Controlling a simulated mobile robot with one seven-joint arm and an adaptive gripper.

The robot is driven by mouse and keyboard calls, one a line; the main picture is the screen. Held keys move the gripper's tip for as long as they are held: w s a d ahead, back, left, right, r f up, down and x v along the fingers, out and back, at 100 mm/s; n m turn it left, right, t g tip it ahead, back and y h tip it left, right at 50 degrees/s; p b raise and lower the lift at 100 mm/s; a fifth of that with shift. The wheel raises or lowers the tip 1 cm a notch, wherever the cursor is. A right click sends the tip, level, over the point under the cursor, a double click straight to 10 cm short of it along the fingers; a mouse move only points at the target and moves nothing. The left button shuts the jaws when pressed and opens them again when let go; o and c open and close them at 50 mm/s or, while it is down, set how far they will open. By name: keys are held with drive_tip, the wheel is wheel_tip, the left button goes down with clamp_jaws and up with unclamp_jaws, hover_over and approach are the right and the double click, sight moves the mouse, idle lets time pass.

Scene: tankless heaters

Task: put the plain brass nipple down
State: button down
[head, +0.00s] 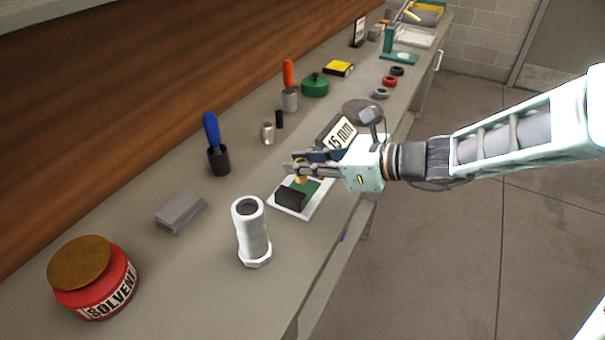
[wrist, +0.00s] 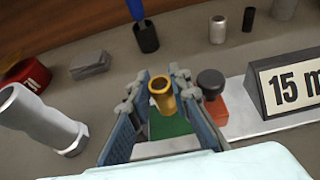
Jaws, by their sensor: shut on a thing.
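The brass nipple (wrist: 162,95) is a plain gold-coloured tube, upright between the fingers in the wrist view. In the head view a small part of the nipple (head: 301,178) shows at the fingertips. My gripper (head: 298,168) is shut on it, over a white plate (head: 286,208) with a green patch (wrist: 170,126). I cannot tell whether the nipple touches the green surface. The fingers (wrist: 160,100) hide its sides in the wrist view.
A white pipe fitting (head: 252,233) stands in front of the plate. A "15 mm" sign (head: 341,134) and a red block with a dark knob (wrist: 212,84) are close on the right. A grey block (head: 181,212) and a solvent tin (head: 97,280) lie left. Bare bench lies between them.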

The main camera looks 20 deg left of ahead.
drive_tip(key=shift+w+d+f, duration=0.1)
drive_tip(key=shift+f, duration=1)
drive_tip(key=shift+f+b, duration=0.25)
drive_tip(key=shift+b, duration=0.1)
drive_tip(key=c, duration=2.1)
unclamp_jaws()
drive_tip(key=shift+r, duration=0.1)
